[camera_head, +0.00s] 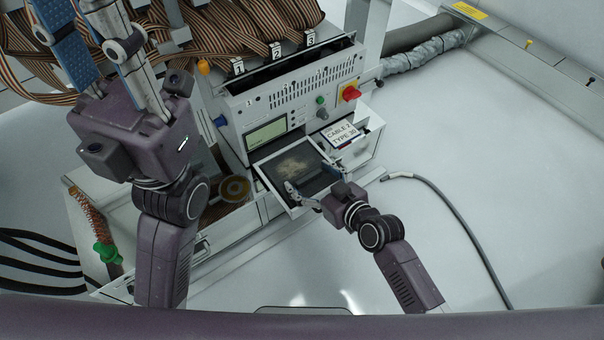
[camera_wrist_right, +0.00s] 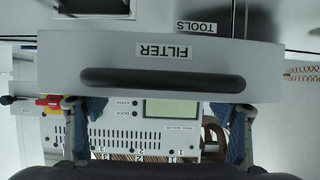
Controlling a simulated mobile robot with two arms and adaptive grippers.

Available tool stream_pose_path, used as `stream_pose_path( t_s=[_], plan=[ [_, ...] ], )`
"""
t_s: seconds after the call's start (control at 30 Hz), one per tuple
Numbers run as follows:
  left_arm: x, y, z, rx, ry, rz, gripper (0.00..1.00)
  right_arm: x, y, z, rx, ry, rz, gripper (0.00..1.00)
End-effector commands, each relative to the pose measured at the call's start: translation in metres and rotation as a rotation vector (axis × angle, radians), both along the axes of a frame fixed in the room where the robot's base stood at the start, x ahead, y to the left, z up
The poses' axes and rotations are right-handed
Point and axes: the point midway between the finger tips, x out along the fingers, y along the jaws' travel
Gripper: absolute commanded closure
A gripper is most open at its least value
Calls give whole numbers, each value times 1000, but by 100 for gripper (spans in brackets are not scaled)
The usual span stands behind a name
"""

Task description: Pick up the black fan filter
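The black fan filter (camera_head: 293,167) lies flat in an open drawer (camera_head: 262,172) at the front of the machine in the head view, with a pale dusty patch on its top. My right gripper (camera_head: 314,181) is open at the drawer's front, its fingers apart and empty. In the right wrist view, my right gripper (camera_wrist_right: 158,108) straddles the drawer front (camera_wrist_right: 110,58), which bears a FILTER label and a black handle (camera_wrist_right: 162,81). The filter cannot be seen in that view. My left gripper (camera_head: 85,25) is raised at the upper left with its fingers apart, away from the filter.
The machine (camera_head: 290,100) with its screen stands behind the drawer. Ribbon cables (camera_head: 225,35) fill the back. A grey cable (camera_head: 450,205) lies on the clear right surface.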

Motion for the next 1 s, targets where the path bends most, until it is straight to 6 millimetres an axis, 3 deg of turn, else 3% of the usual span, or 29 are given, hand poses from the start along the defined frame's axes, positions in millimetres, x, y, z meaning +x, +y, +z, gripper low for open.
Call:
stream_pose_path(
  t_s=[0.03, 0.4, 0.77, 0.87, 1.0],
  plan=[
    [0, 0, 0, 0, 0, 0, 76, 0, 0, 0, 0, 0, 0, 31],
    [0, 0, 0, 0, 1, -1, 76, 0, 0, 0, 0, -1, -1, 69],
    [-1, 0, 3, -1, -2, -1, 76, 0, 0, 5, 0, -1, 0, 69],
    [-2, 1, 5, -4, -4, -2, 76, 0, 0, 13, 0, -2, -1, 69],
    [5, 2, -5, -4, 55, -2, 76, 0, 0, 30, 1, -3, -1, 69]
  ],
)
